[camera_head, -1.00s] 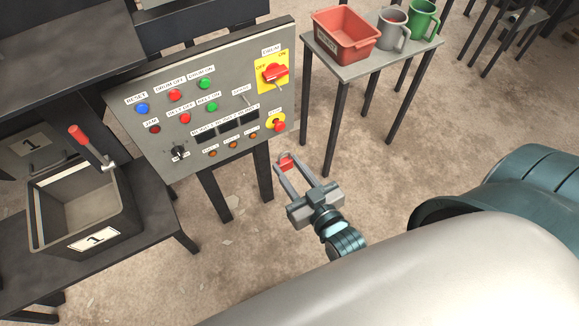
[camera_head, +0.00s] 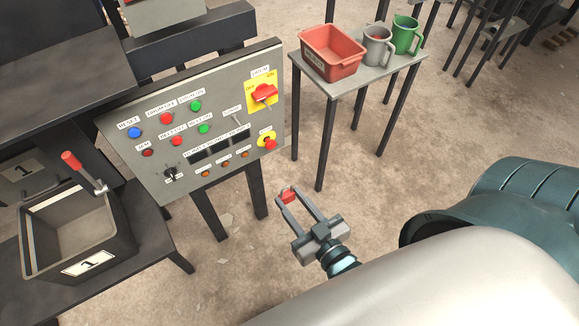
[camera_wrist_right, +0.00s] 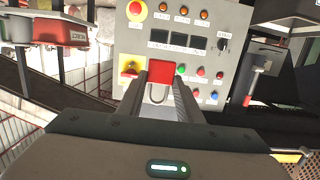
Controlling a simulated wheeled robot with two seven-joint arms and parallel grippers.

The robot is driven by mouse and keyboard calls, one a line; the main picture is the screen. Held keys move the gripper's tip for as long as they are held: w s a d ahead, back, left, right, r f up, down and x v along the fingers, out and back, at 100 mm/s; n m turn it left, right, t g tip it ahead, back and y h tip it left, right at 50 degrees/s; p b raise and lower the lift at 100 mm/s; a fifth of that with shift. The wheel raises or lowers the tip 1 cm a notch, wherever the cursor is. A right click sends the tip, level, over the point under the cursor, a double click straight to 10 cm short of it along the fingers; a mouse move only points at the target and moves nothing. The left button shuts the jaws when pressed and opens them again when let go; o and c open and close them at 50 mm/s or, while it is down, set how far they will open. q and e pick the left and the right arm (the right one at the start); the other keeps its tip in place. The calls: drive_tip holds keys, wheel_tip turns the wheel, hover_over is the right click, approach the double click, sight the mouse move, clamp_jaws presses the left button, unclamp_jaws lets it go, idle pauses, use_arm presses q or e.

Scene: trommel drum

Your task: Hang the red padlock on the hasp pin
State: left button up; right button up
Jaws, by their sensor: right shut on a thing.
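The red padlock (camera_head: 288,196) is held between the fingertips of my right gripper (camera_head: 290,195), which is shut on it. In the right wrist view the padlock's red body (camera_wrist_right: 161,73) sits between the two fingers, with its grey shackle (camera_wrist_right: 157,95) on the side toward the wrist. The gripper is in the air below and apart from the control panel (camera_head: 228,108). The panel's yellow switch plate (camera_head: 254,103) carries a red rotary drum switch (camera_head: 264,94). I cannot clearly make out the hasp pin at this size. My left gripper is not in view.
A red bin (camera_head: 331,66), a grey mug (camera_head: 377,48) and a green mug (camera_head: 405,36) stand on a side table (camera_head: 362,85). A black bin marked 1 (camera_head: 108,262) stands at left. Open floor surrounds the gripper.

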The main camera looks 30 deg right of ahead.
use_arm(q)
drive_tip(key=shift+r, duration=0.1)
use_arm(e)
drive_tip(key=shift+s, duration=0.5)
drive_tip(key=shift+w, duration=0.2)
